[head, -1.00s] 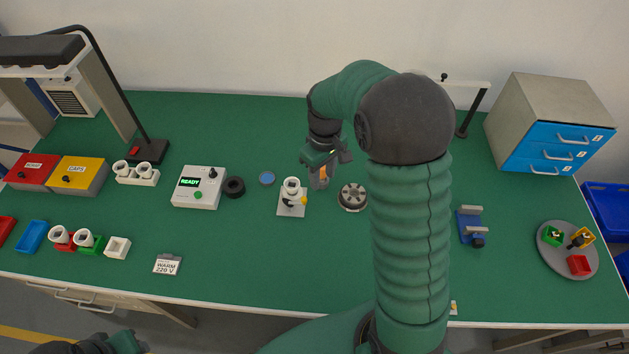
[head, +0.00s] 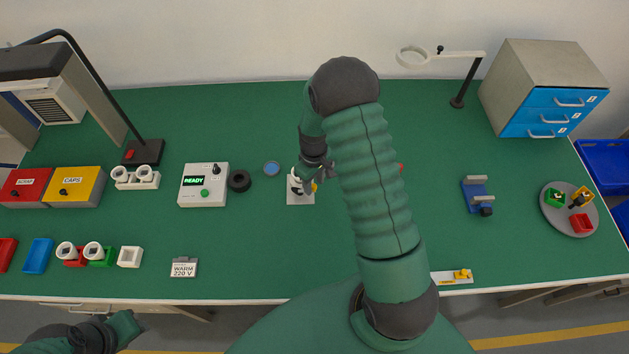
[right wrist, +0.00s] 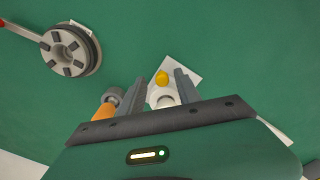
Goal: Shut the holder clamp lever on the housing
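The holder is a white base plate (head: 300,199) near the table's middle, bearing a white housing (head: 293,184) that my right gripper partly covers. A yellow knob (head: 314,187), which looks like the lever's end, shows at its right side. My right gripper (head: 318,172) is just above the housing. In the right wrist view its fingers (right wrist: 161,88) are apart, with the yellow knob (right wrist: 162,78) and a white ring of the housing (right wrist: 166,101) seen between them. Contact cannot be told. My left gripper (head: 128,327) is at the bottom left, off the table; its fingers are unclear.
An orange and grey piece (right wrist: 105,110) is beside the left finger in the wrist view. A slotted grey disc (right wrist: 70,48) lies farther left there. Left of the holder are a black ring (head: 239,181), a blue dish (head: 272,168) and a READY box (head: 203,185).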

